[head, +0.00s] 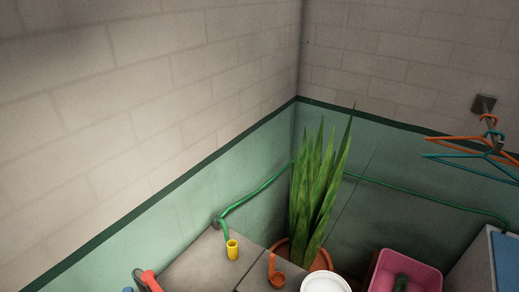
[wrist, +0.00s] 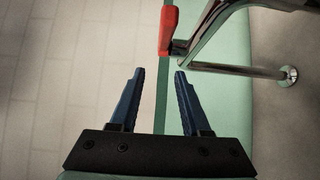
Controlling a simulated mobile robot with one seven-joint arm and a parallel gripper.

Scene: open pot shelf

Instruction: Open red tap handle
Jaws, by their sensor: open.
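The red tap handle (wrist: 168,28) is at the top middle of the wrist view, a short red lever on a chrome tap (wrist: 222,32) whose pipes reach right to the wall. My gripper (wrist: 159,76) is open and empty, its two blue fingers pointing towards the handle. The handle lies beyond the fingertips, slightly right of the gap's middle, and does not appear to touch them. In the head view a red piece (head: 151,281), which seems to be the same handle, shows at the bottom edge. My gripper cannot be made out clearly there.
A tall potted plant (head: 317,190), a white round dish (head: 326,284) and a pink tub (head: 408,272) are further right. Hangers (head: 470,143) hang on the right wall.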

